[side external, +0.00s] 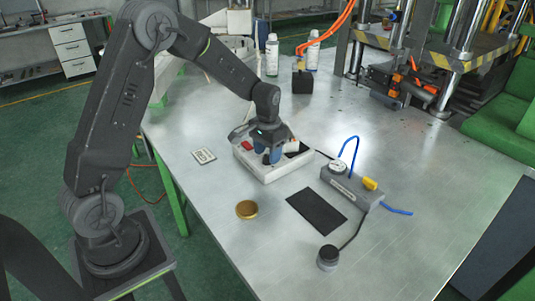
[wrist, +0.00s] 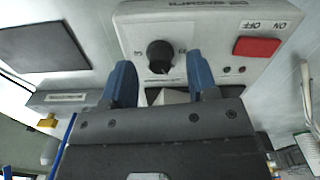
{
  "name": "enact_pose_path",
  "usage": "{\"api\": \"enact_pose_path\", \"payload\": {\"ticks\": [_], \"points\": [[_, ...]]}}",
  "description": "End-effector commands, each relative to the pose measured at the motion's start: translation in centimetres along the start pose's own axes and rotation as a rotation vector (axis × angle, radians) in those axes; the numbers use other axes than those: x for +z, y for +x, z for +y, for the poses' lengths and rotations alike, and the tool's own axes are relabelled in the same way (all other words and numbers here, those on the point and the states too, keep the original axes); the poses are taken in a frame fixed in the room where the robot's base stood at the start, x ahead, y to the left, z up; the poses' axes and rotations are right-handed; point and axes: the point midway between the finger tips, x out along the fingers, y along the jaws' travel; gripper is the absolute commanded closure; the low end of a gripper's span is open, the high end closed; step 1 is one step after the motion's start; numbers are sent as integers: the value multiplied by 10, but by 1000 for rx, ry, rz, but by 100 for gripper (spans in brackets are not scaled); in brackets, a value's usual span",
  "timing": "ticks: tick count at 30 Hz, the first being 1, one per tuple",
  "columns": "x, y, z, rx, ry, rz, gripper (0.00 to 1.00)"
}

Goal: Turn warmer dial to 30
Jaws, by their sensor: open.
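The warmer (side external: 262,172) is a white box on the metal table, and its panel (wrist: 215,22) fills the top of the wrist view. The black dial (wrist: 160,53) sits on that panel with small markings around it; its pointer setting is too small to read. A red switch (wrist: 257,47) marked ON/OFF is to the right of the dial in the wrist view. My gripper (wrist: 162,72) is open, with a blue finger on each side and the dial lying between and just beyond the fingertips. In the side view my gripper (side external: 271,156) is low over the warmer and hides the dial.
A black mat (side external: 316,209), a gauge unit (side external: 350,188) with a blue hose, a brass disc (side external: 246,210) and a small black-topped cylinder (side external: 328,258) lie in front of the warmer. A label card (side external: 203,156) lies to its left. Bottles (side external: 272,55) stand behind.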

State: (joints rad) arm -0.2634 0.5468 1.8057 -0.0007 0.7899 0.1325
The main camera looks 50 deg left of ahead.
Motion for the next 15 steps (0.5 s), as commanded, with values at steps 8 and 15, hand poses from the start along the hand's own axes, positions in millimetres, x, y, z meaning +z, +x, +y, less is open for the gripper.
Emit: {"api": "enact_pose_path", "payload": {"ticks": [8, 15], "points": [[0, 10, 0, 0, 0, 0, 47], [0, 9, 0, 0, 0, 1, 55]]}}
